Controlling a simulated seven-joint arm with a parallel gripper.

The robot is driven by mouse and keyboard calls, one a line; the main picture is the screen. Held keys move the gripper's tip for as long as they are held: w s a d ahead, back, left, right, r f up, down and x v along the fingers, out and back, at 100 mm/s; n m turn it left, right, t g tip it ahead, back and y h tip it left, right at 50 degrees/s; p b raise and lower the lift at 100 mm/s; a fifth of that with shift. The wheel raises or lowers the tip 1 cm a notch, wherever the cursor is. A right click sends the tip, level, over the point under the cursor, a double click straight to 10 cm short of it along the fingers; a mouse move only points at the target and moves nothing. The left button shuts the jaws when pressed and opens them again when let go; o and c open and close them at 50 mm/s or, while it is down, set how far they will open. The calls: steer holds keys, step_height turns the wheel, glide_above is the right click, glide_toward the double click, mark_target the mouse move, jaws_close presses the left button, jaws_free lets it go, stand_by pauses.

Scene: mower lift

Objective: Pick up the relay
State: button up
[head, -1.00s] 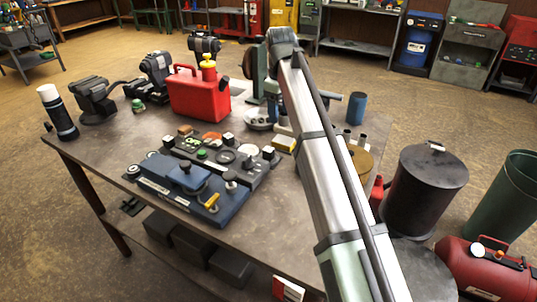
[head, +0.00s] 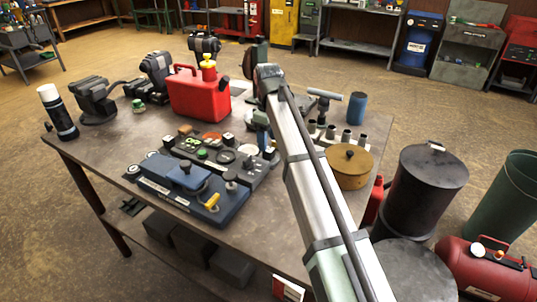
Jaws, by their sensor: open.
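I cannot pick out the relay for certain. Several small dark blocks with pale tops sit around the grey panel (head: 222,160) on the workbench, one of them a small block (head: 226,138) at its back edge and another block (head: 168,141) at its left. My arm reaches over the bench from the lower right and bends down at its far end. My gripper (head: 267,145) points down near the panel's back right corner. It is partly hidden by my arm, is open, and no object shows in it. The fingertips are too small to see clearly.
A blue case (head: 185,185) lies in front of the panel. A red fuel can (head: 198,95) stands behind it, with a vise (head: 97,100) and spray can (head: 58,112) at left. A brass-coloured pot (head: 348,167) stands right of my arm. The bench's front left is clear.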

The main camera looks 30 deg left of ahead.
mark_target(269, 149)
steer(key=shift+w+f, duration=0.1)
steer(key=shift+f, duration=2.45)
steer(key=shift+c, duration=0.4)
steer(key=c, duration=1)
steer(key=shift+o, duration=0.2)
steer(key=shift+r, duration=0.1)
steer(key=r, duration=0.9)
steer(key=shift+s+a+r, duration=0.2)
steer(key=shift+r, duration=0.05)
steer(key=s+a, duration=0.9)
steer(key=shift+s+a+r, duration=0.25)
steer(key=shift+a+r, duration=0.1)
steer(key=shift+r, duration=0.1)
